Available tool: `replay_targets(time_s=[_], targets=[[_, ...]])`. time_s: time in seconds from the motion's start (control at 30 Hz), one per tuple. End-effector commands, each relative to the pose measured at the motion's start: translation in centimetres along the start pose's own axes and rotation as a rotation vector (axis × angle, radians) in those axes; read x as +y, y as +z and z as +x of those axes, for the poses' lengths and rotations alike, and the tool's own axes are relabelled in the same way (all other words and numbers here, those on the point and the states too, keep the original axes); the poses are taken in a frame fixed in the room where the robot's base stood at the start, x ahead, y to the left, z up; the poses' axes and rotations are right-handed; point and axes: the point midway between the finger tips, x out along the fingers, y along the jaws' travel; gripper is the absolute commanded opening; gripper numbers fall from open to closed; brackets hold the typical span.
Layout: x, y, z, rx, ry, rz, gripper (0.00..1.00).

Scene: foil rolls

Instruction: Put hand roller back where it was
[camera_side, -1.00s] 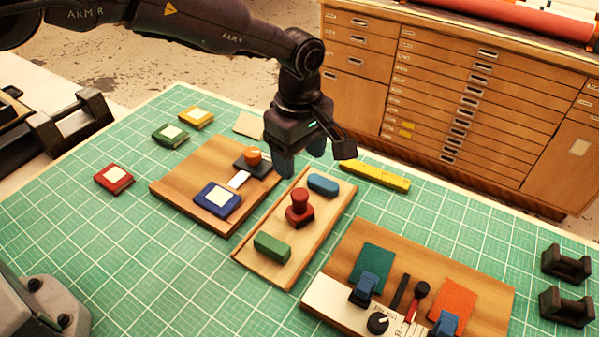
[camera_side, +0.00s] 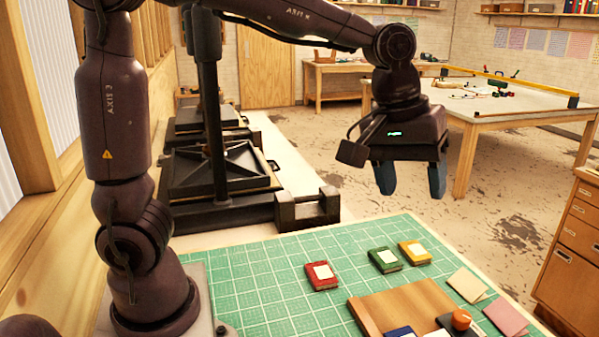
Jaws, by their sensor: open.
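No hand roller can be made out in this view. My gripper (camera_side: 412,190) hangs in the air at the upper right, with its two blue-grey fingers pointing down, apart and empty. It appears above and behind the colored pads on the green cutting mat (camera_side: 262,275). A wooden board (camera_side: 405,306) lies on the mat at the bottom right. An orange-knobbed black block (camera_side: 461,319) and part of a blue pad (camera_side: 400,331) are on that board, cut by the frame's lower edge.
Red (camera_side: 322,276), green (camera_side: 385,260) and yellow (camera_side: 414,252) pads sit on the mat. Beige (camera_side: 470,285) and pink (camera_side: 508,315) sheets lie at right. A black press (camera_side: 218,172) stands behind at left, a drawer cabinet (camera_side: 570,255) at right. Mat space left of the red pad is clear.

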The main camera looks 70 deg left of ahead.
Motion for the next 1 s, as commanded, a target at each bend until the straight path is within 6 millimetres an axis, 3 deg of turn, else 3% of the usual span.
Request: replay_targets(time_s=[0.03, 0.13, 0.3, 0.4, 0.6, 1.0], targets=[[-2.1, 0.7, -1.7, 0.031, 0.020, 0.068, 0.60], [-5.9, 2.5, -3.7, 0.093, 0.035, 0.229, 0.60], [-11.2, 5.7, -4.9, 0.193, 0.020, 0.469, 0.60], [-13.1, 7.0, -4.9, 0.234, 0.001, 0.568, 0.60], [-14.6, 8.1, -4.5, 0.264, -0.021, 0.651, 0.60], [-14.6, 8.0, -4.5, 0.263, -0.021, 0.654, 0.60]])
